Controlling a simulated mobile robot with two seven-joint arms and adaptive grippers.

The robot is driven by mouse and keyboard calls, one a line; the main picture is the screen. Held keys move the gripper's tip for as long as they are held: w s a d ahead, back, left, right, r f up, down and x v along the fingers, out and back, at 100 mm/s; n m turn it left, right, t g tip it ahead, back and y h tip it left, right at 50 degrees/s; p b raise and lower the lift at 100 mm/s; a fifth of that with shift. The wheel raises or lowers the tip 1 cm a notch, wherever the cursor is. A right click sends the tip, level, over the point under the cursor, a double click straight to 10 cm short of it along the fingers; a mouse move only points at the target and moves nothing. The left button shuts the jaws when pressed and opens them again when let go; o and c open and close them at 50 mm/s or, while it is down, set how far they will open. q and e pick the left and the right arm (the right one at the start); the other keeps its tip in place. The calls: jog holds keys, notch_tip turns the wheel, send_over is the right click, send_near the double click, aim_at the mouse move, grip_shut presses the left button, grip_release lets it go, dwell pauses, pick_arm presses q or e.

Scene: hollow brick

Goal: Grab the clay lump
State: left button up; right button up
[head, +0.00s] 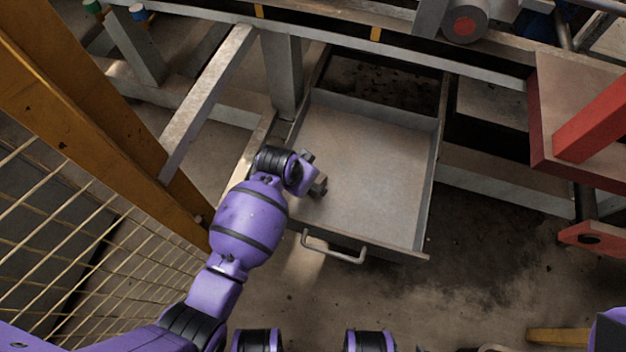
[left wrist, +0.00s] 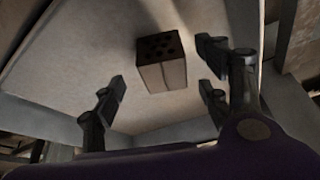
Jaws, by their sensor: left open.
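The clay lump shows as a small hollow brick (left wrist: 164,68) in the left wrist view, with a dark top with several holes and pale sides. It sits on the floor of the open drawer (head: 375,170). My left gripper (head: 316,174) is over the left part of the drawer in the head view, where I cannot make out the brick behind it. In the left wrist view the fingers of my left gripper (left wrist: 163,82) are spread wide and empty, with the brick apart from them, between and beyond the tips. My right gripper is not in view.
The drawer has low grey walls and a front handle (head: 334,248). Its right part is clear. A yellow post (head: 90,110) and wire mesh (head: 110,235) stand left of my arm. A red-edged metal structure (head: 580,120) is at the right.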

aim_at(321, 180)
pick_arm(q)
jog(key=b+x, duration=0.1)
jog(key=x, duration=0.1)
jog(key=w+b+x, duration=0.1)
jog(key=b+x, duration=0.1)
jog(key=x, duration=0.1)
jog(key=shift+d, duration=0.1)
jog(key=shift+w+r, duration=0.15)
jog(key=shift+r, duration=0.1)
jog(key=c, duration=1.4)
